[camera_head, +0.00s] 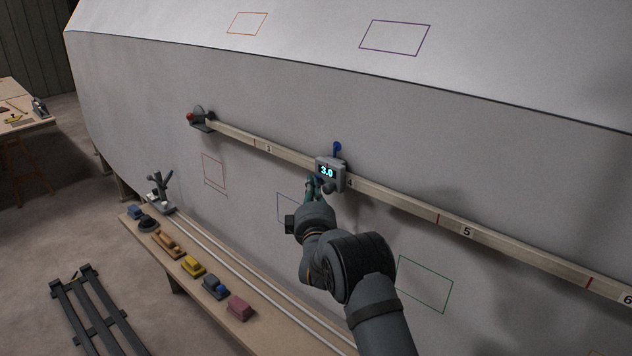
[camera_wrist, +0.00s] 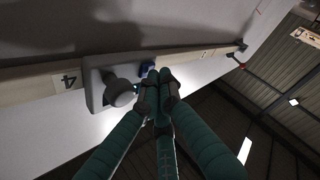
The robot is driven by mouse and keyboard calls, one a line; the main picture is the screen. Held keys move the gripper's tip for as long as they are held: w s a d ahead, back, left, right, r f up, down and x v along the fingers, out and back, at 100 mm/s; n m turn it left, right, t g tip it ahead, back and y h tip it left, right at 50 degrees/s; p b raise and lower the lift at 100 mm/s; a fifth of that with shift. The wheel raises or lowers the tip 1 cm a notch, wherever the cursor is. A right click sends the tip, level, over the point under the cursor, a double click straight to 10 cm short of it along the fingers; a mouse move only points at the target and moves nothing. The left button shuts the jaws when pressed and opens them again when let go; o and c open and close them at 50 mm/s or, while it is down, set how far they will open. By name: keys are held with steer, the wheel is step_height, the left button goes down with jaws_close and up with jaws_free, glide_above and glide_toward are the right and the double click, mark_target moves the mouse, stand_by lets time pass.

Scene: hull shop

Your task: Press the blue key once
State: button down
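A grey box with a lit display reading 3.0 (camera_head: 331,171) sits on the long rule strip along the hull. A blue tab (camera_head: 337,148) stands up from its top. In the wrist view, the box (camera_wrist: 95,90) has a round grey knob (camera_wrist: 119,92) and a small blue part (camera_wrist: 147,69) beside my fingertips, which looks like the blue key. My gripper (camera_wrist: 158,84) has its teal fingers drawn together and empty. The fingertips partly cover the blue part; I cannot tell whether they touch it. In the head view, my gripper (camera_head: 314,186) is at the box's lower left.
The pale rule strip (camera_head: 400,203) runs across the hull, with a grey bracket (camera_head: 202,121) at its left end. A bench (camera_head: 190,264) below holds several coloured blocks and long rods. Coloured outlines mark the hull. A dark rack (camera_head: 95,310) lies on the floor.

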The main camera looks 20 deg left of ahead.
steer(key=shift+s+a+b, duration=0.3)
steer(key=shift+s+b, duration=0.25)
steer(key=shift+s, duration=0.25)
steer(key=s+b, duration=0.1)
steer(key=s+a+b, duration=0.1)
steer(key=s, duration=0.1)
steer(key=s+a+b, duration=0.1)
steer(key=shift+s, duration=0.3)
stand_by(0.4)
